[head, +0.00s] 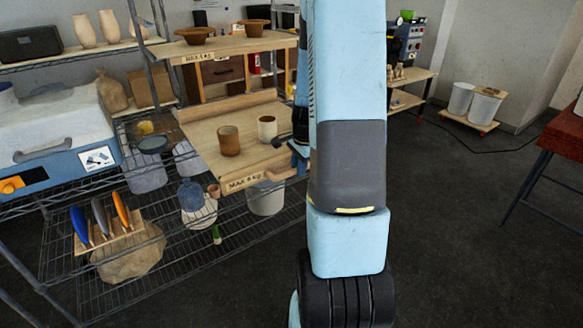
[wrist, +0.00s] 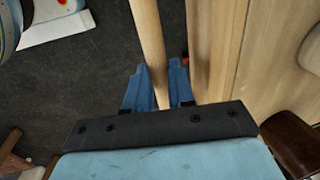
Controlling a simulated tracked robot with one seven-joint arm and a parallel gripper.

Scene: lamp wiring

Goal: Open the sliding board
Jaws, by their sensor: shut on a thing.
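The sliding board (head: 190,137) is a pale wooden shelf with a "MAX 8 kg" label on its front edge, in the middle of the rack in the head view. It sticks out from under the wooden shelf above. A brown cup (head: 229,141) and a cream cup (head: 267,128) stand upright on it. My gripper (wrist: 158,88) has its blue fingers on either side of a pale wooden bar (wrist: 150,40) beside the board in the wrist view. It is shut on this bar, which looks like the board's handle. In the head view my arm hides most of the gripper.
Above is a fixed wooden shelf (head: 215,46) with brown bowls. Wire racks with pots, a bag and colored tools (head: 101,217) stand left and below. Two white buckets (head: 470,102) are on a dolly at back right, and a red-brown table (head: 565,135) is at far right.

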